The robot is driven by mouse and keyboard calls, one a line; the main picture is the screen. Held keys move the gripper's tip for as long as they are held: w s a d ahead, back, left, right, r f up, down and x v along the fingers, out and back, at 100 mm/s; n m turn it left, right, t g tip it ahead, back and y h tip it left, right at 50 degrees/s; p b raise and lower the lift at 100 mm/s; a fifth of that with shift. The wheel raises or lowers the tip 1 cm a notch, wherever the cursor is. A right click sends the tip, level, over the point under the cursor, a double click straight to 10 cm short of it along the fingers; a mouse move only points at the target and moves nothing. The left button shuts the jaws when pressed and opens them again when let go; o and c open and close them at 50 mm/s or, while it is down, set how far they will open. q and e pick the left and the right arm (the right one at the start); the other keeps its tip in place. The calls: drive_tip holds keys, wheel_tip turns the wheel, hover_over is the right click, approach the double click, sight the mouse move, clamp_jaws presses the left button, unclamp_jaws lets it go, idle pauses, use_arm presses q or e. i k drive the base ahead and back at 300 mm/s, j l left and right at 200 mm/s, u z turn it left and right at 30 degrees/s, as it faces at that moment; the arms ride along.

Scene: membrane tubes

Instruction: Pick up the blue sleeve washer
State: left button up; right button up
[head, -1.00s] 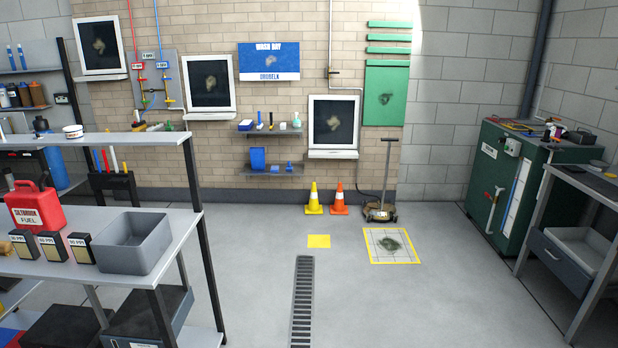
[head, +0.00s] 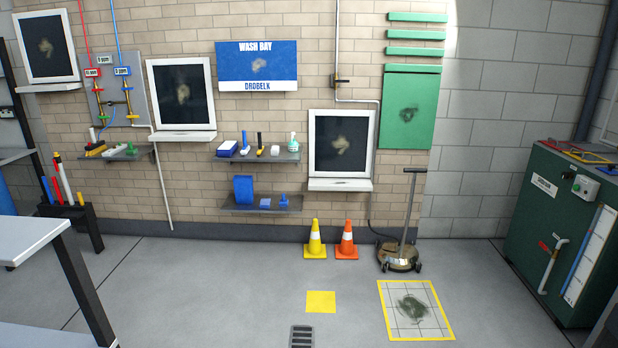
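Several blue items are on two small wall shelves below the blue WASH BAY sign (head: 257,66). The lower shelf (head: 240,210) holds a tall blue item (head: 244,190), a low blue block (head: 265,204) and a small blue piece with a narrow top (head: 283,201). The upper shelf (head: 235,156) holds a blue and white box (head: 227,149) and a blue upright item (head: 245,142). They are too small for me to tell which is the blue sleeve washer. Neither of my grippers is in view.
A yellow cone (head: 315,243), an orange cone (head: 347,243) and a wheeled floor machine (head: 399,256) stand near the wall. A grey table (head: 25,236) is at left, a green cabinet (head: 545,225) at right. The middle floor is mostly clear.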

sight(246, 148)
drive_tip(key=i, duration=2.15)
drive_tip(key=i+u, duration=0.15)
drive_tip(key=i, duration=0.35)
drive_tip(key=i+l+u, duration=0.15)
drive_tip(key=i, duration=0.4)
drive_tip(key=i+l+u, duration=0.2)
drive_tip(key=i, duration=0.3)
drive_tip(key=i+l+u, duration=0.15)
drive_tip(key=i, duration=0.35)
drive_tip(key=l, duration=0.1)
